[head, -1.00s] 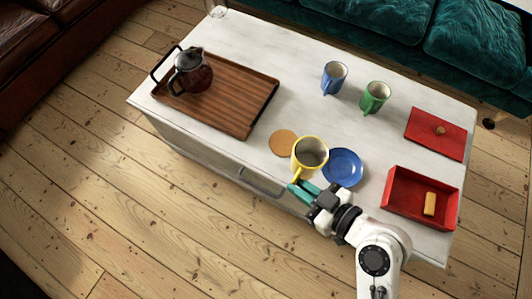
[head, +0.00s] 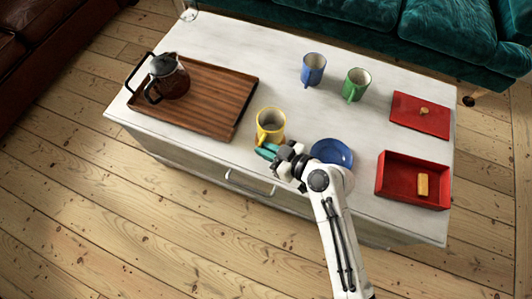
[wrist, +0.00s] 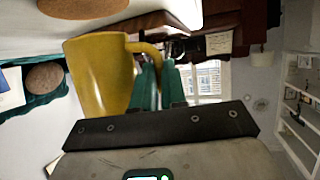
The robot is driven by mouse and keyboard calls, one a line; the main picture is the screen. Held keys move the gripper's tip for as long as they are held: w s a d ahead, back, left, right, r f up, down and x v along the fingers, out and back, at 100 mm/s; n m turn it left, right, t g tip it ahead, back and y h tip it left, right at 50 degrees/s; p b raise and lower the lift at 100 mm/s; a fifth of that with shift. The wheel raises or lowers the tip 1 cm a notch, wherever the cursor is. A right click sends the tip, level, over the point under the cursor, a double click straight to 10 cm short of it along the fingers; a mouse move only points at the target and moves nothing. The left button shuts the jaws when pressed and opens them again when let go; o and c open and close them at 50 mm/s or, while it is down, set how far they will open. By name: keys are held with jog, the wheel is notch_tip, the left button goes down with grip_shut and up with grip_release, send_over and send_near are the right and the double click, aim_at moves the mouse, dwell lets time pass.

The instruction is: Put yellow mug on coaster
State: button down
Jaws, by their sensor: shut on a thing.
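The yellow mug (head: 270,125) is held by my gripper (head: 265,151) near the front edge of the white table. In the wrist view the teal fingers (wrist: 158,84) are shut on the handle of the mug (wrist: 98,75). The brown coaster (wrist: 84,6) shows at the top edge of the wrist view, partly cut off, with a gap between it and the mug. In the head view the coaster is hidden behind the mug.
The blue plate (head: 331,152) lies right of the mug beside my arm. The wooden tray (head: 215,118) with a coffee pot (head: 170,77) is to the left. Blue (head: 313,68) and green (head: 356,84) mugs, a red lid (head: 420,114) and a red box (head: 398,193) stand right.

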jog(key=shift+w+f+b, duration=0.2)
jog(key=shift+f+b, duration=0.2)
jog(key=shift+f, duration=1.25)
jog(key=shift+f, duration=0.2)
jog(key=c, duration=1.2)
grip_release()
jog(key=shift+r, duration=0.2)
jog(key=p+v, duration=0.1)
jog(key=v, duration=1.1)
jog(key=shift+s, duration=0.1)
jog(key=shift+f, duration=0.1)
